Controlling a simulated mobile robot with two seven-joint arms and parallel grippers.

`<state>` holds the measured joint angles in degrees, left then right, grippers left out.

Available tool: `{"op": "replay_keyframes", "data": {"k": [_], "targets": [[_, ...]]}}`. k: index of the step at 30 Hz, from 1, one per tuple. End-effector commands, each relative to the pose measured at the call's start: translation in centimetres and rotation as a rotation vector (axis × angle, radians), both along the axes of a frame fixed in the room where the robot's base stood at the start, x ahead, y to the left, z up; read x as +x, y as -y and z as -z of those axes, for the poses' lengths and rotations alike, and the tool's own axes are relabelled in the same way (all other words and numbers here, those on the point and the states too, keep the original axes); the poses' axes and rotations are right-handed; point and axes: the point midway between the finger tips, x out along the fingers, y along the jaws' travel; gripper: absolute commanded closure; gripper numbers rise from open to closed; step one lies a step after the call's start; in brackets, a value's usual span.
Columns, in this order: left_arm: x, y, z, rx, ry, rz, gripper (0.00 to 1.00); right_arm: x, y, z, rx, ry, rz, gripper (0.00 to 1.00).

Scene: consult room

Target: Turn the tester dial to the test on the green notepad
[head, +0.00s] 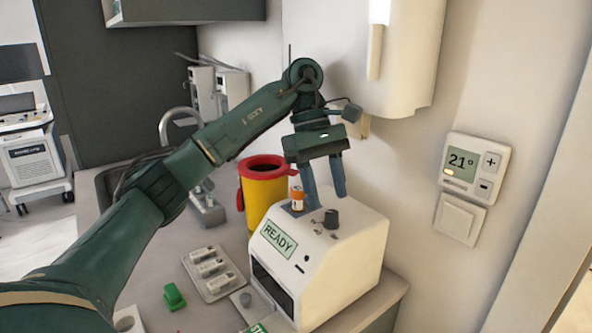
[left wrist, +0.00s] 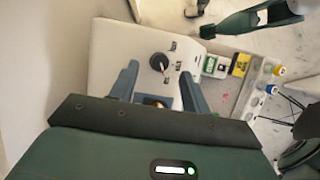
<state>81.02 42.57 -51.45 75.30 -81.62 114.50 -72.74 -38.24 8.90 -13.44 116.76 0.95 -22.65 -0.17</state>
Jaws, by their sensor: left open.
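The white tester (head: 345,262) stands on the counter, with a screen reading READY on its front. Its black dial (head: 331,218) stands on top, ringed by small labels too small to read. The dial (left wrist: 158,62) also shows in the left wrist view, with a reddish pointer mark. My left gripper (head: 328,200) is open, pointing down just above and behind the dial; its fingers are not around it. A green card (head: 257,328), perhaps the notepad, is cut off at the bottom edge with its text unreadable. My right gripper cannot be made out clearly.
An orange-and-white cylinder (head: 297,199) is at the tester's top left. A yellow bin with a red rim (head: 264,190) stands behind. A tray of white pieces (head: 193,262) and a small green object (head: 174,297) lie left. A thermostat (head: 476,170) hangs on the right wall.

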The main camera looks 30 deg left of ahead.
Motion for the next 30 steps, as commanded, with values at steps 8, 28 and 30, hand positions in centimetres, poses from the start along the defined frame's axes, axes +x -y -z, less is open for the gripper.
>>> {"op": "replay_keyframes", "data": {"k": [8,28,30], "targets": [[2.2,-6.0,-1.5,0.0,-0.001,-0.01,0.53,0.3,0.0,-0.9,0.0,0.007,0.001,0.64],[4.3,-11.8,-1.2,0.001,0.001,-0.001,0.53,0.1,0.6,-0.5,-0.007,-0.021,0.023,0.64],[4.3,-11.8,-1.2,0.001,0.001,-0.001,0.53,0.0,0.6,-0.5,-0.007,-0.022,0.022,0.64]]}}
